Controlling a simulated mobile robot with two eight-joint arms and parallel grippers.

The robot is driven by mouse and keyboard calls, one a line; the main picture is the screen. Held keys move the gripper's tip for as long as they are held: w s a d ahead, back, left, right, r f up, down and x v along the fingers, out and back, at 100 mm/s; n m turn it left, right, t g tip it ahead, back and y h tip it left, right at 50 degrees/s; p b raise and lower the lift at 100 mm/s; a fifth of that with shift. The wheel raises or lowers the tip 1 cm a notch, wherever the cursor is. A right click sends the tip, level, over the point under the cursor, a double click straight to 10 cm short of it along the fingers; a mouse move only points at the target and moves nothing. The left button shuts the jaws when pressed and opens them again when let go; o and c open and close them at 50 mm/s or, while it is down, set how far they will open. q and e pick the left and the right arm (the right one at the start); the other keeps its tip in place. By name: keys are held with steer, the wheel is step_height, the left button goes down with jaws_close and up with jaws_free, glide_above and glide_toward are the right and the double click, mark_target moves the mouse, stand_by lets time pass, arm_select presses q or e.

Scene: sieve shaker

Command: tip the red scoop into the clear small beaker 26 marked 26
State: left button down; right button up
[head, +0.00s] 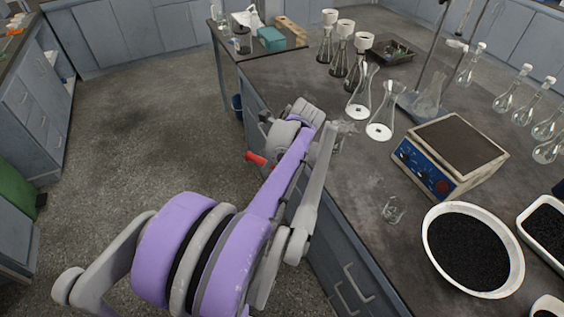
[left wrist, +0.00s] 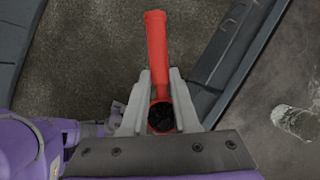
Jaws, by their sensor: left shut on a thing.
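The red scoop (left wrist: 156,52) is held in my left gripper (left wrist: 161,80), whose fingers are shut on it near its bowl. Black grains (left wrist: 161,117) lie in the bowl. In the head view the red scoop (head: 256,158) shows as a short red piece left of my wrist, over the floor beside the bench. A clear small beaker (head: 394,209) stands on the bench near the balance; no mark can be read on it. A clear glass vessel (left wrist: 297,122) shows on the bench at the right of the left wrist view. My right gripper is not in view.
Several flasks (head: 380,122) stand farther back. Another glass item, partly hidden by my arm, stands near the bench edge. Bare bench lies around the small beaker.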

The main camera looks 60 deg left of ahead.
arm_select(q)
steer(key=shift+r+p, duration=1.3)
steer(key=shift+r, duration=0.7)
steer(key=w+d, duration=0.2)
steer(key=w, duration=0.1)
steer(key=shift+d+f, duration=0.1)
steer(key=shift+d, duration=0.2)
steer(key=w+d+p, duration=0.3)
steer(key=w+d, duration=1.6)
steer(key=w, duration=0.4)
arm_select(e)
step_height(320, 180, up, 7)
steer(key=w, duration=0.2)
arm_select(q)
step_height(320, 180, down, 5)
steer(key=s+d+n+t+y+b, duration=0.2)
steer(key=n+t+y+b, duration=0.4)
steer(key=t+y+b, duration=0.7)
steer(key=t+b, duration=0.2)
steer(key=b, duration=0.2)
steer(key=shift+s, duration=0.3)
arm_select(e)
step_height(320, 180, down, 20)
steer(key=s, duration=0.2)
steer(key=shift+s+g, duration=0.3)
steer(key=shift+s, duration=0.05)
